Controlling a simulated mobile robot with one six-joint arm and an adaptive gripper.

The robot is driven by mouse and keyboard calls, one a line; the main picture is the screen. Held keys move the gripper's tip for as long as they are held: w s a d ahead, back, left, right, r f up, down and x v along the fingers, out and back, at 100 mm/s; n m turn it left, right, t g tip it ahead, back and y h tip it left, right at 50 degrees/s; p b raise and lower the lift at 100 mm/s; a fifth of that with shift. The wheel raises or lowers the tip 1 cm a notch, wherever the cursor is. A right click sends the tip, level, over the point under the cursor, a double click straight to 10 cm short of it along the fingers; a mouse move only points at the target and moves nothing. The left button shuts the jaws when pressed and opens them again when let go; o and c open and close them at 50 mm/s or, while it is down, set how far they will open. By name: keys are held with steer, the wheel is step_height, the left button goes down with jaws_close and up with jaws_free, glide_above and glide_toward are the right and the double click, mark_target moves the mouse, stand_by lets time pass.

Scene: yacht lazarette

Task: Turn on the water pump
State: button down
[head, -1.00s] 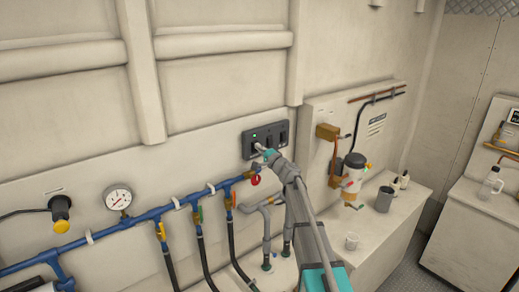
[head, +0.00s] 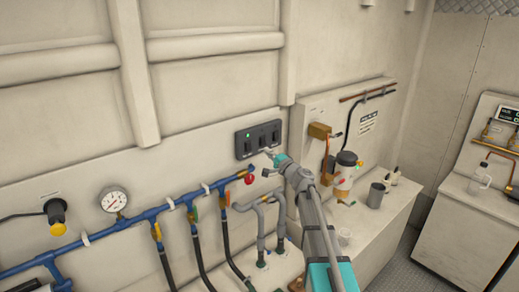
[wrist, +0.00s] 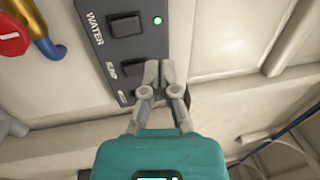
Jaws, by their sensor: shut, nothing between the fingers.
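The dark switch panel (head: 258,138) is on the wall in the head view, with a green light (head: 248,135) lit at its left switch. In the wrist view the panel (wrist: 103,48) shows a switch marked WATER (wrist: 124,26), with the green light (wrist: 157,20) lit beside it. A second switch (wrist: 133,68) has a partly hidden label. My gripper (head: 267,153) is shut and empty at the panel's lower edge. In the wrist view its fingertips (wrist: 158,70) overlap the edge of the second switch; I cannot tell whether they touch.
A blue pipe (head: 120,228) with colored valves and a pressure gauge (head: 113,200) runs below the panel. A counter (head: 375,235) on the right holds a grey cup (head: 376,195) and other items.

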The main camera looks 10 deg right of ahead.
steer(key=shift+s+d+r, duration=0.15)
steer(key=shift+s+d, duration=0.15)
steer(key=shift+s, duration=0.3)
steer(key=shift+s+d+r, duration=0.1)
steer(key=shift+s+d, duration=0.2)
steer(key=shift+s, duration=0.25)
steer(key=shift+s+d+r, duration=0.15)
steer(key=shift+s+d, duration=0.15)
steer(key=shift+s, duration=0.3)
steer(key=s+a+f+n+g+b, duration=0.55)
steer(key=s+f, duration=0.25)
steer(key=f, duration=0.4)
steer(key=s+a+f+n+g+b, duration=0.45)
steer(key=s+a+f, duration=0.2)
steer(key=f, duration=0.65)
steer(key=s+d+f+n+g+h+b, duration=0.1)
steer(key=s+d+f+g+h+b, duration=0.2)
steer(key=s+f, duration=0.6)
steer(key=s+d+f+n+g+h+b, duration=0.1)
steer(key=s+d+f+g+h+b, duration=0.3)
steer(key=s+f+h+b, duration=0.3)
steer(key=shift+s+d+f, duration=0.55)
steer(key=shift+s+f, duration=0.3)
steer(key=shift+f, duration=0.05)
